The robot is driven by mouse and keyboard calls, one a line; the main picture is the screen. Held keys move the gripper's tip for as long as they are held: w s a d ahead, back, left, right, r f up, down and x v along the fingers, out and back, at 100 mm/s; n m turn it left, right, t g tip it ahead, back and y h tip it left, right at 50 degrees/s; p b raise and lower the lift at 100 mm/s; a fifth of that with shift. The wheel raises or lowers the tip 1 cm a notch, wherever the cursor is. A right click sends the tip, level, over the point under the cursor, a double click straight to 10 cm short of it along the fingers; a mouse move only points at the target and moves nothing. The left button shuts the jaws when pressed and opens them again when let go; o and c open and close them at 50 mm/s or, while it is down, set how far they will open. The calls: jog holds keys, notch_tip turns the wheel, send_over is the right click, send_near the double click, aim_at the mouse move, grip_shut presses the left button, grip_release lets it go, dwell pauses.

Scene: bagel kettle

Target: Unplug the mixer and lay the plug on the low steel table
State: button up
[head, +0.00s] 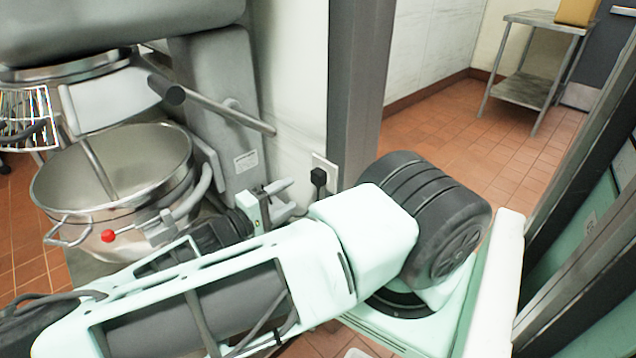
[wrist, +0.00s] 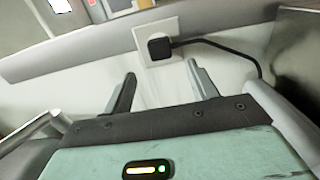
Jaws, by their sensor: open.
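The black plug (head: 318,178) sits in a white wall outlet (head: 332,166) beside the grey door post. In the wrist view the plug (wrist: 159,47) is just beyond the fingertips, roughly centred, with its cord (wrist: 225,48) running right and then down. My gripper (head: 286,196) is open and empty, to the left of the plug in the head view. In the wrist view its two fingers (wrist: 160,68) are spread, apart from the plug. The large grey mixer (head: 215,85) stands at the left with its steel bowl (head: 115,185). A steel table (head: 540,25) with a lower shelf stands at the far right.
A mixer lever (head: 225,110) sticks out toward the wall above my gripper. The door post (head: 357,90) is right of the outlet. Tiled floor (head: 450,130) is open beyond it. A tan box (head: 576,11) sits on the steel table.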

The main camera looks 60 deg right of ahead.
aim_at(314, 180)
dwell(0.3)
jog(key=shift+p+x, duration=0.4)
jog(key=shift+x, duration=4.1)
grip_shut()
jog(key=v, duration=0.6)
jog(key=shift+s, duration=0.1)
